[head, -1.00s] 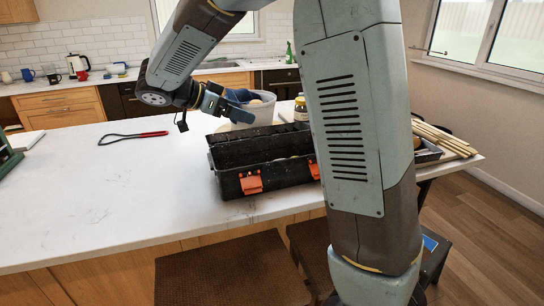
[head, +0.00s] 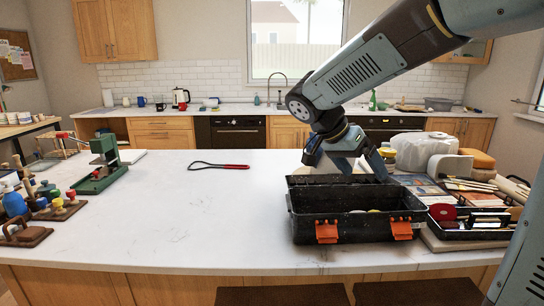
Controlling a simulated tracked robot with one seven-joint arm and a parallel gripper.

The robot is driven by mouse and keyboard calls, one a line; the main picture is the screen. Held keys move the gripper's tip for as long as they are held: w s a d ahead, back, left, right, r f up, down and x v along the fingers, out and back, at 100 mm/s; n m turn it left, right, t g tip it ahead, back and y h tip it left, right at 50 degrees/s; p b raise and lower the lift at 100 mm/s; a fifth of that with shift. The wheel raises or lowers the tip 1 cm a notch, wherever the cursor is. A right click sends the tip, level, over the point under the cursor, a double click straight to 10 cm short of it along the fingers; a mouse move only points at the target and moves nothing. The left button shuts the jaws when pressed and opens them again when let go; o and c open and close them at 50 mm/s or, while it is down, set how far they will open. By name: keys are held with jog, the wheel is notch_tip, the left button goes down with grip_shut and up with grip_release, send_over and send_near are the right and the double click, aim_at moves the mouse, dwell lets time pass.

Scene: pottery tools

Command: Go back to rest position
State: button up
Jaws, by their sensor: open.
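My gripper (head: 361,168) hangs at the end of my arm, above and behind the black toolbox in the head view. Its fingers are apart and point down, and I see nothing held between them. The open black toolbox (head: 315,229) with orange latches stands near the front edge of the white table (head: 200,225). A pale rounded shape behind the gripper is mostly hidden by it. My arm enters from the upper right.
A red-handled wire loop tool (head: 232,166) lies mid-table. A green press (head: 103,165) and several stamps stand at left. A tray of tools (head: 475,235) and white containers (head: 420,150) crowd the right. Stools (head: 285,296) stand at the front. The middle-left tabletop is clear.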

jog(key=s+d+n+t+y, duration=0.1)
jog(key=s+n+y, duration=0.3)
jog(key=s, duration=0.4)
jog(key=s+d+n+t+y, duration=0.1)
jog(key=s+n+t+y, duration=0.2)
jog(key=s+n, duration=0.3)
jog(key=shift+s+d+f+n+t+y, duration=0.3)
jog(key=shift+s+f+n+y, duration=0.1)
jog(key=shift+s, duration=0.9)
